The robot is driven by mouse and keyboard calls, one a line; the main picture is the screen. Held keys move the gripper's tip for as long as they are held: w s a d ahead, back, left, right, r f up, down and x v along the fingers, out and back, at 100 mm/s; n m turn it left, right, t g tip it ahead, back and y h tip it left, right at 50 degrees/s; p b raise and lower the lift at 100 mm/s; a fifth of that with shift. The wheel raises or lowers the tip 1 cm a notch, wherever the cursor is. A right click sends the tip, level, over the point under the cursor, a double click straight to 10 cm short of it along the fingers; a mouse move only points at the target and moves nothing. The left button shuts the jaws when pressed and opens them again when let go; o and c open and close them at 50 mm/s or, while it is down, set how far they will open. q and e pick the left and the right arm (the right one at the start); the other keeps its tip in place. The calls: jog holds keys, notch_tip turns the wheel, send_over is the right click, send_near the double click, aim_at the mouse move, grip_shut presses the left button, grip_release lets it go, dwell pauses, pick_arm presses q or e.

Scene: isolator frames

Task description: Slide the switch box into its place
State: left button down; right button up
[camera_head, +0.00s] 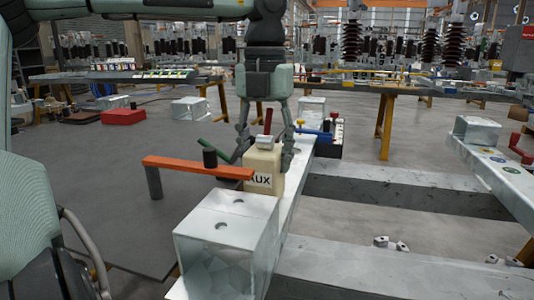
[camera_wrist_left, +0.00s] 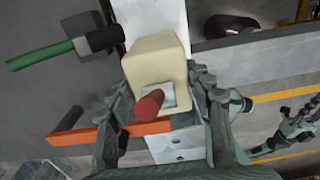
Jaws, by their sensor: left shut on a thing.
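The switch box (camera_head: 262,180) is a cream box marked "Aux", with a grey plate and a red handle on top. It is upright over the pale metal beam, behind a metal block. I cannot tell if its base, hidden by that block, touches the beam. My left gripper (camera_head: 264,152) reaches down from above and is shut on the box, one finger on each side. In the left wrist view the box (camera_wrist_left: 157,62) sits between the fingers, with the red handle towards the camera.
The pale metal block (camera_head: 222,240) stands close in front of the box. An orange bar (camera_head: 190,166) passes left of it, near a green-handled tool (camera_head: 215,150). Beams (camera_head: 400,190) run off to the right. Another metal block (camera_head: 311,110) stands behind.

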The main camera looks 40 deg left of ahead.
pick_arm(q)
jog(key=shift+s+d, duration=0.5)
jog(key=shift+s, duration=0.35)
dwell(0.7)
jog(key=c, duration=0.6)
grip_release()
jog(key=shift+c, duration=0.7)
